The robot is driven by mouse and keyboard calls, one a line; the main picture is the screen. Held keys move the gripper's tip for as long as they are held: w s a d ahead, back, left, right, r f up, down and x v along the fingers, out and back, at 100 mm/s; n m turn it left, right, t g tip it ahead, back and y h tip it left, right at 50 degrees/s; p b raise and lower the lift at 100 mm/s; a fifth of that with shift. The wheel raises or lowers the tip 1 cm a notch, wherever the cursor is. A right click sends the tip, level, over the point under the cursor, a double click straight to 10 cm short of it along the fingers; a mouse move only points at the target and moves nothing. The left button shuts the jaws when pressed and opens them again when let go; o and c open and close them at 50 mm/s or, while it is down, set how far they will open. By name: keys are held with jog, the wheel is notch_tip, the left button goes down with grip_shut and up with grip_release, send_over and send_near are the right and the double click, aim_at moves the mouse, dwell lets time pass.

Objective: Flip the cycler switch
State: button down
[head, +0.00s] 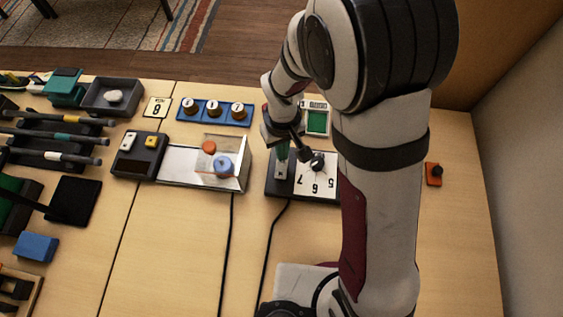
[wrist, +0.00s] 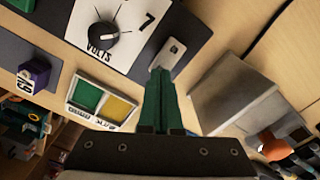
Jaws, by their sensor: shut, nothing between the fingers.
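The cycler is a dark box (head: 272,187) with a white dial plate (head: 316,183) and a black knob (head: 317,160) in the head view. The wrist view shows the knob (wrist: 103,36) beside the word VOLTS. A small pale switch plate (wrist: 174,47) sits on the dark face beside the dial; it also shows in the head view (head: 281,172). My gripper (wrist: 160,73) is shut and empty, with green fingers pointing at the plate. The fingertips are at its near end; I cannot tell whether they touch. The switch lever is not clear.
A green and yellow panel (wrist: 102,103) lies close by the cycler. A clear-topped unit (head: 236,180) with orange and blue knobs stands to its left. A blue tray (head: 213,120) with brass knobs lies behind. An orange block (head: 433,180) sits at right. Cables cross the front table.

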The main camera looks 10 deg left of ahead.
jog(key=shift+f, duration=0.7)
jog(key=shift+r, duration=3.55)
